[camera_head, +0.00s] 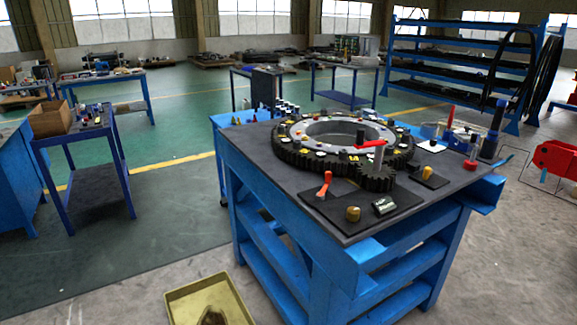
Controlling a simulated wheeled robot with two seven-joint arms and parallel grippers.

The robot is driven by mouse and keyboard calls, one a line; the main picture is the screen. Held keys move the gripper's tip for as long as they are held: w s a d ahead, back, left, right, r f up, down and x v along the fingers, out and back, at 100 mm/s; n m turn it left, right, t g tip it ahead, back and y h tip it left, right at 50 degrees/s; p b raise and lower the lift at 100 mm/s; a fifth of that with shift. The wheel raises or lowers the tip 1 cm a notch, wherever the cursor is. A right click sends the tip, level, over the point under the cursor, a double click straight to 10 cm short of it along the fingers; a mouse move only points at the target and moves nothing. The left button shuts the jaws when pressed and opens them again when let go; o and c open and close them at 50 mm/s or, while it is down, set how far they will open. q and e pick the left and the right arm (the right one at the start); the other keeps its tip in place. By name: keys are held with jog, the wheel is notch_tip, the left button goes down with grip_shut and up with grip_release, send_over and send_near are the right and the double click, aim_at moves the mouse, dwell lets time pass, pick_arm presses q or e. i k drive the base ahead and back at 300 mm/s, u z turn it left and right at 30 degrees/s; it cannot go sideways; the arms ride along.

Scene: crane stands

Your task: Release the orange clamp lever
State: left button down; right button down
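The orange clamp lever (324,184) stands tilted upward on a dark plate (335,208) near the front of the workbench. Its base is small, and I cannot make out the clamp's mechanism. On the same plate are a yellow-brown knob (353,213) and a small dark block with a light face (385,206). A red handle on a grey post (378,150) stands behind, above a small dark gear (375,178). Neither of my grippers shows in the head view.
The blue workbench (300,240) carries a large toothed ring (300,160). Blue and red upright items (495,120) stand at its right end. A yellow tray (208,300) lies low in front. Open floor (150,240) lies left of the bench.

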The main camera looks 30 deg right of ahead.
aim_at(320, 196)
jog(key=z, duration=0.15)
jog(key=i, duration=0.85)
jog(key=z, duration=1)
jog(key=i, duration=0.4)
jog(key=z, duration=0.45)
